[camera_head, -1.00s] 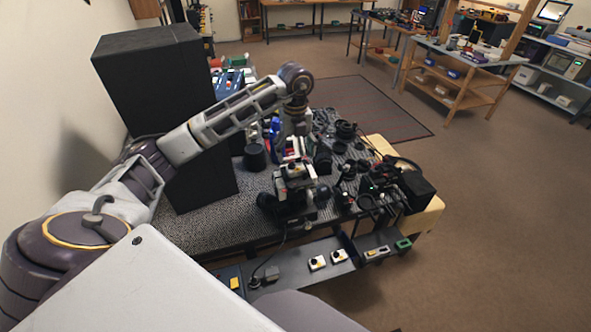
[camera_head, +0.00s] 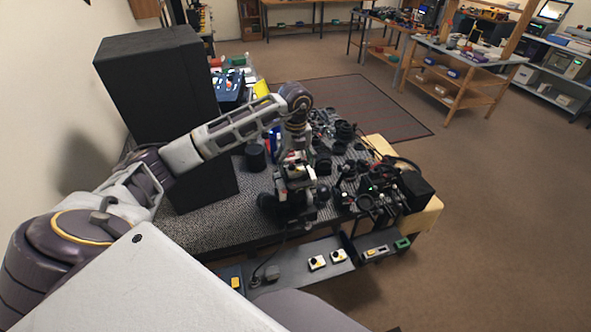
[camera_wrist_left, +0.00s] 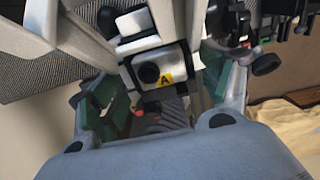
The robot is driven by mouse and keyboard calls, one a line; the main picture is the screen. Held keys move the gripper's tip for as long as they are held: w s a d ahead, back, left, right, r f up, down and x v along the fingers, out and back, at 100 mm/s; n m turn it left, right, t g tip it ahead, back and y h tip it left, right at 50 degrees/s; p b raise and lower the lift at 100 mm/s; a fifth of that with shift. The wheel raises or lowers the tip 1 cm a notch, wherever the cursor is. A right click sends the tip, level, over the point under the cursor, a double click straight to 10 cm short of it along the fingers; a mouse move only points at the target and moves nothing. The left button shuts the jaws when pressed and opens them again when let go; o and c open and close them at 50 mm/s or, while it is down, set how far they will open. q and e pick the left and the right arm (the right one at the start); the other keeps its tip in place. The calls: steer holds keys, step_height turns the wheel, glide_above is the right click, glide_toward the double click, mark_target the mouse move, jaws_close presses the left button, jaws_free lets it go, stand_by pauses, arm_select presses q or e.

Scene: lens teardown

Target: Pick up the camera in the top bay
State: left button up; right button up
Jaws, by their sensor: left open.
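A small silver-and-black camera (camera_wrist_left: 158,72) with a dark round lens and a yellow label marked "A" shows in the left wrist view. It lies between the green-padded fingers of my left gripper (camera_wrist_left: 160,88). The gripper is open, with gaps visible beside the camera. In the head view my left gripper (camera_head: 294,192) points down over the cluttered tabletop; its fingertips and the camera are hard to make out there. Whether this camera sits in a top bay cannot be told. My right gripper is not in view.
Dark lens parts crowd the table (camera_head: 212,221) right of the gripper. A tall black box (camera_head: 160,85) stands left, beside my arm. A low front shelf (camera_head: 300,278) holds small yellow-and-white devices (camera_head: 317,262). The floor to the right is open.

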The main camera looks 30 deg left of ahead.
mark_target(296, 168)
arm_select(q)
steer(key=shift+f, duration=0.8)
steer(key=c, duration=1.1)
steer(key=shift+r, duration=0.15)
steer(key=shift+c, duration=0.2)
step_height(296, 168, up, 10)
steer(key=b, duration=0.1)
